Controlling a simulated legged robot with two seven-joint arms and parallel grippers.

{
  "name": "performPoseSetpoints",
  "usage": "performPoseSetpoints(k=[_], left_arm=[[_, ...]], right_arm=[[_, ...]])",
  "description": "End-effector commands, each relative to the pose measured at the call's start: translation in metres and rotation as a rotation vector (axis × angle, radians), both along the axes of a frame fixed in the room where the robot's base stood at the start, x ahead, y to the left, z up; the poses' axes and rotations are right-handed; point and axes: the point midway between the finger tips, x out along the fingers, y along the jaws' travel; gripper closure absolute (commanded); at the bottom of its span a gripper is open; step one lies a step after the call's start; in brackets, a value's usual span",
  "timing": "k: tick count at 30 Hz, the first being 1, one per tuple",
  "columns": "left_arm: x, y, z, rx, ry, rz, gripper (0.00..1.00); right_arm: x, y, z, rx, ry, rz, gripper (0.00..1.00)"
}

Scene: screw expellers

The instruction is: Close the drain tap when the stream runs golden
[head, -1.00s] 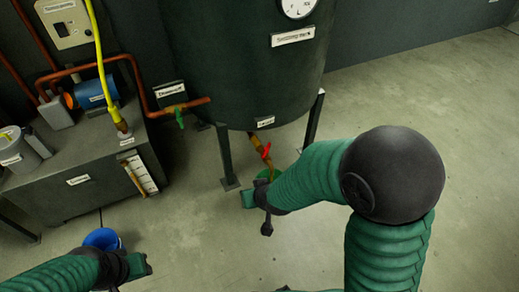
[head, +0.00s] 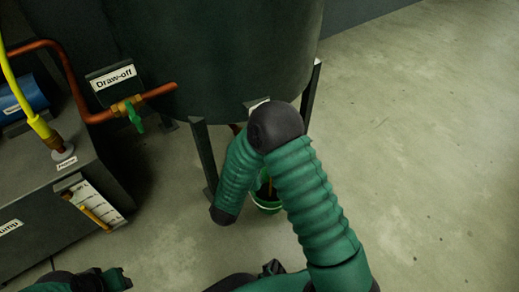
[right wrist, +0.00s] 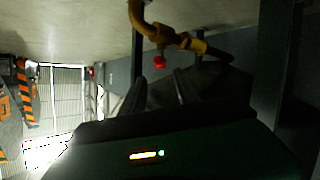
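In the right wrist view, the drain tap's red handle (right wrist: 160,62) hangs under a brass pipe (right wrist: 185,42). My right gripper (right wrist: 158,88) appears open, its two dark fingers apart just below the handle and not visibly holding it. In the head view my right arm hides the tap and that gripper.
The dark tank (head: 215,60) stands on legs (head: 204,158) around the tap area. A draw-off valve with a green handle (head: 135,120) sits on a copper pipe at left. The pump bench (head: 60,205) is at lower left. Floor at right is clear.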

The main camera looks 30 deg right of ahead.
Motion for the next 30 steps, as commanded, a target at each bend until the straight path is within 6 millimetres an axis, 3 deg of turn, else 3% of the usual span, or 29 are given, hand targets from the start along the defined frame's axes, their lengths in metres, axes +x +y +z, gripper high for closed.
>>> performPoseSetpoints(k=[1,12,24,30], left_arm=[[0.0,0.0,-0.018,0.0,0.001,0.0,0.64],[0.0,0.0,-0.069,0.0,0.001,0.0,0.64],[0.0,0.0,-0.072,0.0,0.0,0.0,0.64],[0.0,0.0,-0.072,0.0,0.0,0.0,0.64]], right_arm=[[0.008,-0.011,-0.014,0.001,-0.003,-0.006,0.62],[0.061,-0.071,-0.043,0.002,-0.003,-0.002,0.62],[0.071,-0.081,-0.042,0.002,-0.001,0.002,0.62],[0.07,-0.08,-0.042,0.001,-0.001,0.001,0.87]])
